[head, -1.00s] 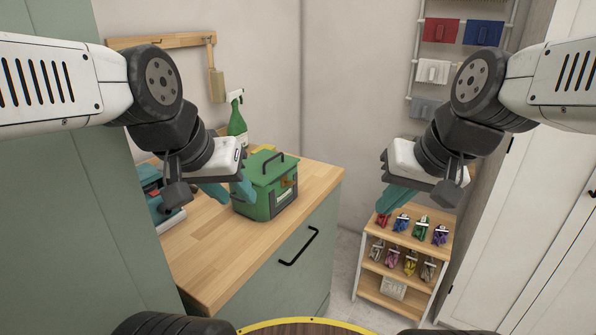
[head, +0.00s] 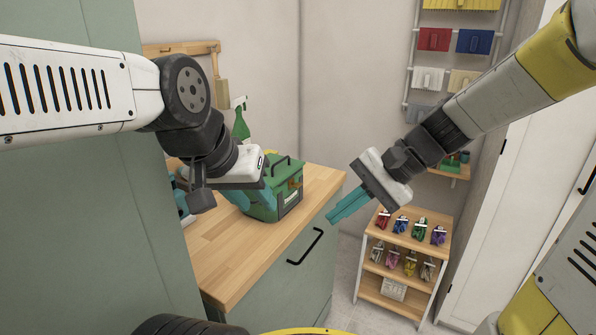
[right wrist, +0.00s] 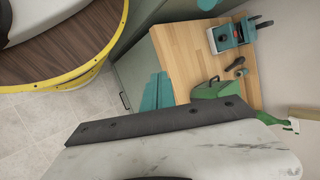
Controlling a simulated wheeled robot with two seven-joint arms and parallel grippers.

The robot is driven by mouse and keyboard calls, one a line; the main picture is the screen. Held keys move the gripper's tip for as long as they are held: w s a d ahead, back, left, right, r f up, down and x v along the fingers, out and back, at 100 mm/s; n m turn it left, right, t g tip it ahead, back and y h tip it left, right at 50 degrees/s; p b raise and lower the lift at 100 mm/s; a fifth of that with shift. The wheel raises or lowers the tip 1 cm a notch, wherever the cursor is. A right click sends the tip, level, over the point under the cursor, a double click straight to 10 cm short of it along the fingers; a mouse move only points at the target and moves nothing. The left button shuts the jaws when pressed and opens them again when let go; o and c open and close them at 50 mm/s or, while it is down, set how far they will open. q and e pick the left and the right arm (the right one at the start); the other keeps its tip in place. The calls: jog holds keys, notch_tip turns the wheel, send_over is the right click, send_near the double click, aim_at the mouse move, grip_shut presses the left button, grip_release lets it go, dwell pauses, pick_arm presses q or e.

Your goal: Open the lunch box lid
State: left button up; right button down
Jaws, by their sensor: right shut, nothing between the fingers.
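The green lunch box (head: 289,184) stands on the wooden counter in the head view, its lid down and a dark handle on top. An orange-brown latch shows on its front. It also shows in the right wrist view (right wrist: 218,91). My left gripper (head: 250,198) is at the box's left side, its teal fingers apart and overlapping the box in the picture; whether they touch it I cannot tell. My right gripper (head: 333,217) is shut and empty, in the air to the right of the box, beyond the counter edge. Its teal fingers lie together in the right wrist view (right wrist: 157,91).
The wooden counter (head: 225,240) is clear in front of the box. A green spray bottle (head: 241,125) stands behind it. A teal device (right wrist: 229,36) stands farther along the counter. A small shelf (head: 388,250) with colored clips stands right, below my right gripper.

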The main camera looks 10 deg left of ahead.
jog(key=w+a+f+m+y, duration=0.1)
jog(key=w+a+m+y, duration=0.3)
jog(key=w+a, duration=0.15)
jog(key=m+t+y, duration=0.6)
jog(key=m+t, duration=0.2)
jog(key=m, duration=0.6)
send_near(288, 175)
jog(key=r, duration=0.1)
jog(key=x, duration=1)
jog(key=shift+r, duration=0.2)
jog(key=shift+w, duration=0.1)
jog(key=shift+r+h, duration=0.3)
jog(key=shift+r, duration=0.2)
